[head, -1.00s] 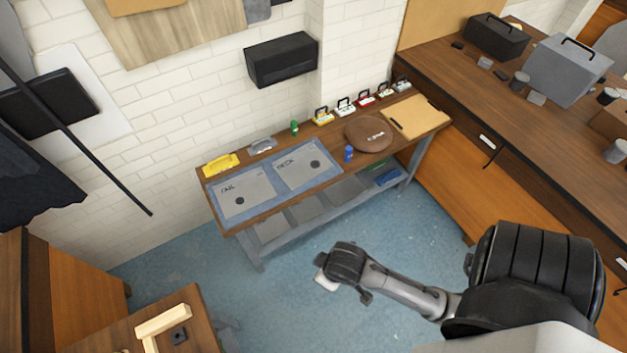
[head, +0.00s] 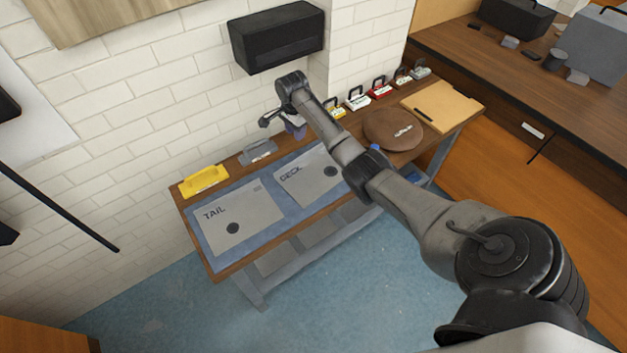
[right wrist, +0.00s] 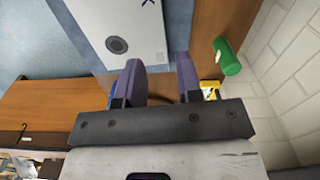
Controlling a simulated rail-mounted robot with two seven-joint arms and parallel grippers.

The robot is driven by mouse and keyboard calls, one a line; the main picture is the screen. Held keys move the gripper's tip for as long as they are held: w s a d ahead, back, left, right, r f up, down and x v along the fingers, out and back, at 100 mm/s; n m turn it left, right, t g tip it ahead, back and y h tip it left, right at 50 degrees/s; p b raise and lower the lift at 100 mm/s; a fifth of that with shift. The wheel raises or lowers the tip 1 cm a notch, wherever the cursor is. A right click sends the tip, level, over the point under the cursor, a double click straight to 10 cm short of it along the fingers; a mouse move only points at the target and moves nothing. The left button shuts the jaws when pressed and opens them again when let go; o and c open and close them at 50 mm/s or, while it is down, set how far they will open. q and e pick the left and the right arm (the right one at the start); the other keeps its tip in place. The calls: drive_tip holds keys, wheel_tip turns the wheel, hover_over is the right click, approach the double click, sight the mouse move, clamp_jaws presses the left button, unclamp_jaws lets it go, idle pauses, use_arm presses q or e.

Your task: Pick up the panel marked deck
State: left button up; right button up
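The panel marked DECK (head: 308,180) is a grey plate with a dark round spot, lying flat on a blue mat (head: 262,192) on the wooden bench. My right arm covers part of its right side. In the right wrist view the panel (right wrist: 135,22) shows at the top left, beyond my fingers. My right gripper (head: 284,125) is above the back edge of the bench, near the wall and apart from the panel. In the right wrist view its purple fingers (right wrist: 161,78) are spread with nothing between them. My left gripper is out of view.
A panel marked TAIL (head: 242,216) lies left of DECK. Yellow (head: 203,180) and grey (head: 258,152) holders stand behind. A green bottle (right wrist: 228,56) is close to my right fingers. A brown round cushion (head: 392,130) and a clipboard (head: 441,105) lie right. A black box (head: 277,38) is on the wall.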

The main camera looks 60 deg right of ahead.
drive_tip(key=b, duration=0.2)
hover_over(298, 162)
drive_tip(key=f, duration=0.8)
drive_tip(key=shift+w+d+f, duration=0.15)
drive_tip(key=shift+d+f, duration=0.05)
drive_tip(key=shift+f, duration=0.05)
drive_tip(key=f, duration=0.2)
drive_tip(key=f+b, duration=0.1)
drive_tip(key=f, duration=0.1)
drive_tip(key=shift+s+d+b, duration=0.1)
drive_tip(key=shift+s+b, duration=0.1)
drive_tip(key=shift+b, duration=0.1)
drive_tip(key=shift+f, duration=0.55)
drive_tip(key=shift+c, duration=0.5)
clamp_jaws()
